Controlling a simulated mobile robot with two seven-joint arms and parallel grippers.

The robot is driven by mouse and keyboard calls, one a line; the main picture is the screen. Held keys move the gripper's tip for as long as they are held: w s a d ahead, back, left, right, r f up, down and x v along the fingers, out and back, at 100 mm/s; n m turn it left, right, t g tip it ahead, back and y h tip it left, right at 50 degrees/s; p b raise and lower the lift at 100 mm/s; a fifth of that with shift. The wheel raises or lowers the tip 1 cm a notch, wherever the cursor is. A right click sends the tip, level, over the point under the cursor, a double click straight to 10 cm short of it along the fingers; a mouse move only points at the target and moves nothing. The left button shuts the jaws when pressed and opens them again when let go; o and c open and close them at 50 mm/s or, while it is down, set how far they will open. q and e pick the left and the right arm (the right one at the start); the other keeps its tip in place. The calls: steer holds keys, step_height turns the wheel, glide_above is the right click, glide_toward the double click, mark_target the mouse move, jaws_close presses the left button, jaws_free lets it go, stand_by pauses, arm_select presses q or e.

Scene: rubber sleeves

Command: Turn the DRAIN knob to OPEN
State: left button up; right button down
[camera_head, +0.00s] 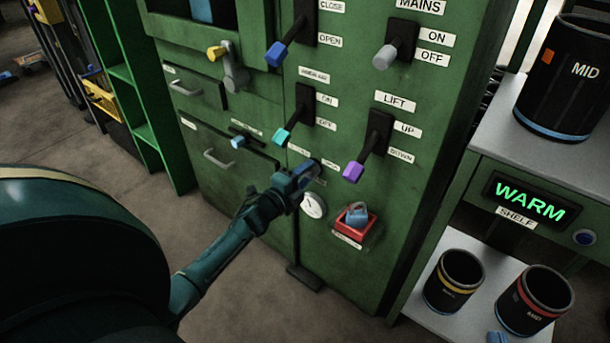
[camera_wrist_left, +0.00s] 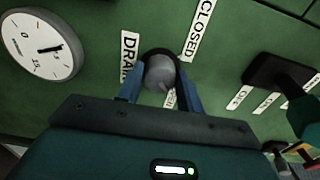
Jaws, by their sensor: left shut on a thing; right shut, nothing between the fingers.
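The DRAIN knob (camera_wrist_left: 160,73) is a round grey knob on a dark base in the green panel, seen in the left wrist view. The DRAIN label (camera_wrist_left: 128,56) is left of it and the CLOSED label (camera_wrist_left: 201,28) is at its upper right. Another label (camera_wrist_left: 170,98) below the knob is mostly hidden and I cannot read it. My left gripper (camera_head: 305,176) is shut on the knob, with one blue finger on each side. It also shows in the left wrist view (camera_wrist_left: 163,92). In the head view the gripper hides the knob. I do not make out my right gripper.
A round gauge (camera_head: 312,205) is close beside the left gripper. A teal-tipped lever (camera_head: 282,134) and a purple-tipped LIFT lever (camera_head: 355,168) stick out above it. A red box with a blue padlock (camera_head: 356,214) is lower right. A shelf with dark cups (camera_head: 455,280) stands right.

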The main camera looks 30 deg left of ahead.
stand_by(0.3)
arm_select(q)
steer(key=o, duration=1)
arm_select(e)
steer(key=shift+s+f, duration=0.1)
steer(key=shift+f, duration=0.05)
arm_select(q)
steer(key=s+p, duration=0.1)
steer(key=s, duration=0.3)
steer(key=s+p, duration=0.1)
steer(key=s, duration=0.3)
steer(key=s+a, duration=0.1)
steer(key=s, duration=0.4)
steer(key=shift+s+p, duration=0.1)
steer(key=shift+p, duration=0.3)
arm_select(e)
steer(key=shift+s+d+m+g+h, duration=0.1)
steer(key=shift+d+m+g+h, duration=0.35)
steer(key=shift+g+h, duration=0.4)
